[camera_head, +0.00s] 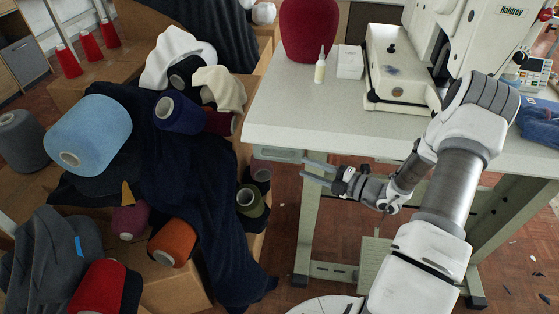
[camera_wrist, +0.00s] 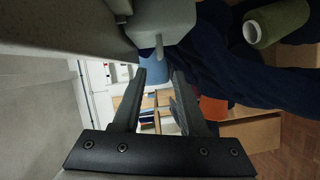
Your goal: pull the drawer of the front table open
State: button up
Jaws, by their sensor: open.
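The front table (camera_head: 340,128) has a pale speckled top. Its drawer (camera_head: 277,154) is a small grey-green box under the top near the left end. How far it stands out I cannot tell. My gripper (camera_head: 304,168) is below the tabletop, just right of and slightly below the drawer, fingers pointing left. In the wrist view my gripper (camera_wrist: 162,65) is open with nothing between its fingers. A grey part that looks like the drawer (camera_wrist: 165,22) is just beyond the fingertips, with a small tab hanging from it. I see no contact.
A sewing machine (camera_head: 398,70), a red cone (camera_head: 309,30) and a small bottle (camera_head: 320,66) stand on the table. Left of it, cardboard boxes hold dark cloth (camera_head: 190,190) and several thread cones, including an olive cone (camera_head: 250,200) near the drawer. Table legs stand below.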

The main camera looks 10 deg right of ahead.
aim_at(283, 159)
jog(key=b+x, duration=0.2)
jog(key=x, duration=0.8)
jog(key=shift+a, duration=0.15)
grip_shut()
dwell(1.0)
